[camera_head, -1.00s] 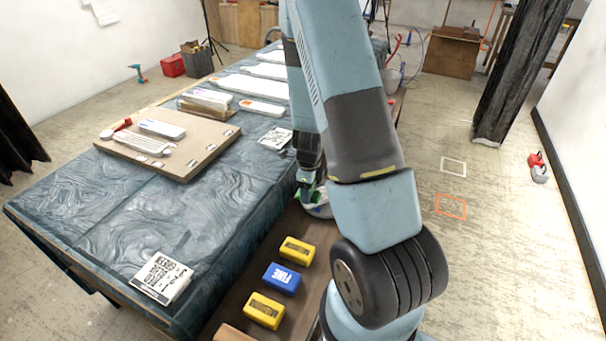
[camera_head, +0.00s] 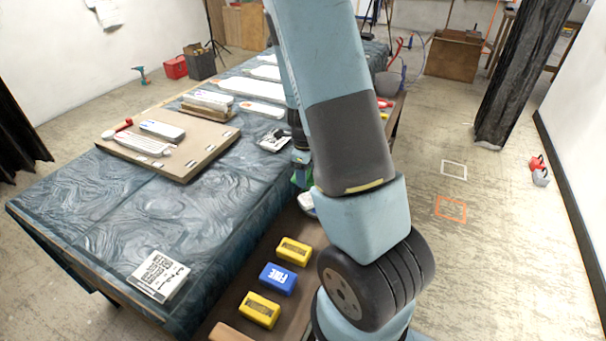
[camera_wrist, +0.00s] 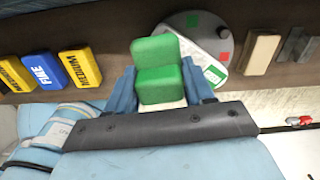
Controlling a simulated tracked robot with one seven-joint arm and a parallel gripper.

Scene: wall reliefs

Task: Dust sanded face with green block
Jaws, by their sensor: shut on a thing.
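My gripper (camera_wrist: 161,90) is shut on a green block (camera_wrist: 157,52), which sits between its two blue fingers in the wrist view. In the head view the green block (camera_head: 300,178) is small and partly hidden by my arm, close to the near long edge of the blue swirl-patterned table (camera_head: 110,215). A round grey dish (camera_wrist: 210,37) with red and green squares lies beyond the block in the wrist view. A tan board (camera_head: 185,165) with white pieces lies on the table. I cannot tell which face is sanded.
On the brown shelf along the table lie two yellow MEDIUM blocks (camera_wrist: 80,68) and a blue FINE block (camera_wrist: 42,70). A beige block (camera_wrist: 262,52) lies right of the dish. A printed marker card (camera_head: 158,276) lies on the table's near corner. The floor at right is mostly clear.

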